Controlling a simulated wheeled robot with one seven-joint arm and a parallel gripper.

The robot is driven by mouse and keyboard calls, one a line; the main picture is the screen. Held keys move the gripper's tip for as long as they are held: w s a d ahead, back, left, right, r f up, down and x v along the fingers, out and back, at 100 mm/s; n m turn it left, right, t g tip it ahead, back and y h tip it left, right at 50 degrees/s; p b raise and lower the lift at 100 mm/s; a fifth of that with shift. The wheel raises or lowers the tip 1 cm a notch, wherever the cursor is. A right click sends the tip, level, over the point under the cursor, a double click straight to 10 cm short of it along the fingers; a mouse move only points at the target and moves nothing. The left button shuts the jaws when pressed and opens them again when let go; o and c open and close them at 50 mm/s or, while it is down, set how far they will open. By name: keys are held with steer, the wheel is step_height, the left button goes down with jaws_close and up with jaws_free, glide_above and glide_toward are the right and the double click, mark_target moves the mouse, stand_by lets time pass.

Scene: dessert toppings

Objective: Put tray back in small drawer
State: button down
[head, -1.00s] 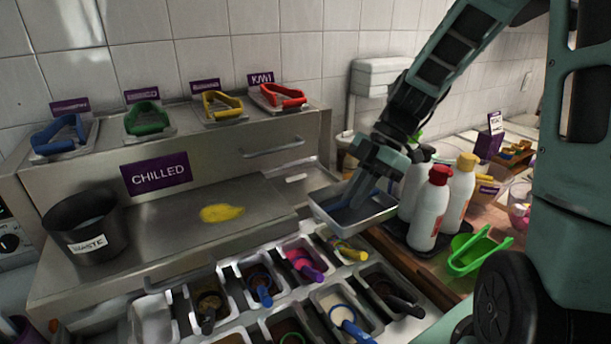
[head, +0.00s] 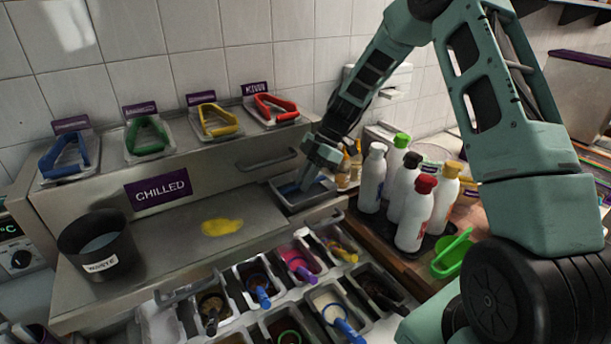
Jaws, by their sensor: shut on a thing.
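The metal tray (head: 318,199) is at the right end of the steel counter, below and right of the small drawer front with its bar handle (head: 268,161). It looks empty with a dark bluish inside. My gripper (head: 303,182) points down into the tray and is shut on it; the fingertips are partly hidden by the tray wall. The tray sits at or just above the drawer opening; I cannot tell whether it touches. A purple CHILLED sign (head: 158,189) marks the unit's front.
A black waste bin (head: 97,243) stands left on the counter, with a yellow spill (head: 221,227) in the middle. Several sauce bottles (head: 413,213) stand close right of the tray. Topping tubs with spoons (head: 262,287) fill the front. Coloured tongs (head: 147,135) lie on top.

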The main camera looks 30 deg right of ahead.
steer(key=shift+f, duration=0.6)
steer(key=shift+f+b, duration=0.3)
steer(key=shift+b, duration=0.05)
steer(key=shift+f+b, duration=0.3)
steer(key=shift+b, duration=0.05)
steer(key=c, duration=1.5)
jaws_free()
steer(key=shift+o, duration=0.2)
